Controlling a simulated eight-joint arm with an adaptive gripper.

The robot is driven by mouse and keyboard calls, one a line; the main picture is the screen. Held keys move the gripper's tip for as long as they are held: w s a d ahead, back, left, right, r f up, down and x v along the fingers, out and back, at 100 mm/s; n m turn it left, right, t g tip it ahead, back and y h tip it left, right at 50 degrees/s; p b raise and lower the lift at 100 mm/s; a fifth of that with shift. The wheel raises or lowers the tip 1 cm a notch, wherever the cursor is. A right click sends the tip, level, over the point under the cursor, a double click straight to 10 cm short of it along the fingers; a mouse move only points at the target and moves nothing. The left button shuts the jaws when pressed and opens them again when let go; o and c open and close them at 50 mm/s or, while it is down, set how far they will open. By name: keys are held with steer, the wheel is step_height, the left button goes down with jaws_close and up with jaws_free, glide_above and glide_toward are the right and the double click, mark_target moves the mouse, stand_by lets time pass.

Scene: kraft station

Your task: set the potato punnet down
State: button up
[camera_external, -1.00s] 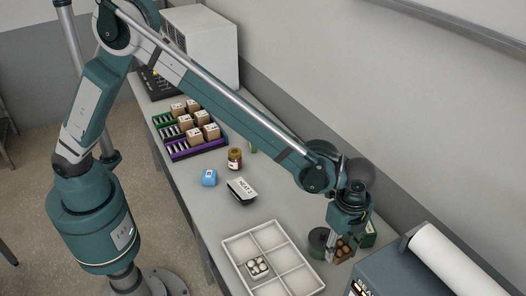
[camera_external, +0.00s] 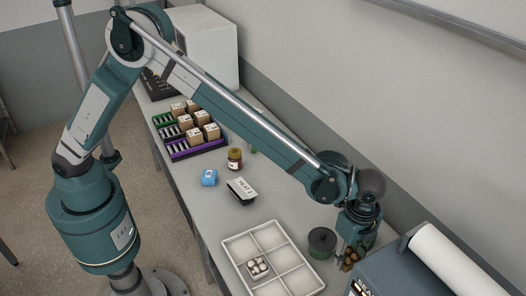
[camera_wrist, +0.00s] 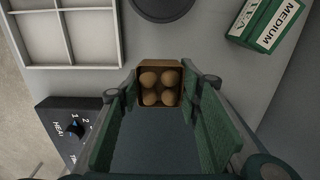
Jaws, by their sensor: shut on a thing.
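The potato punnet (camera_wrist: 171,100) is a small brown tray with several round tan potatoes. In the wrist view it sits between the fingertips of my gripper (camera_wrist: 158,88), which is shut on it. In the external view, the punnet (camera_external: 350,262) shows at the low end of my gripper (camera_external: 347,250), partly hidden by the fingers, close to the table beside the grey machine. I cannot tell whether its base touches the table.
A dark round canister (camera_external: 321,240) stands between tray and gripper. A green box (camera_wrist: 268,22) lies close by. The grey machine (camera_wrist: 75,130) has a knob. A label-topped black tray (camera_external: 241,190) lies farther back.

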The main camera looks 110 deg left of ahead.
mark_target(349, 255)
steer(key=shift+f, duration=2)
steer(key=shift+f, duration=1.9)
steer(key=shift+f, duration=0.15)
steer(key=o, duration=1)
steer(key=shift+c, duration=0.2)
step_height(349, 255, up, 12)
steer(key=shift+r, duration=0.2)
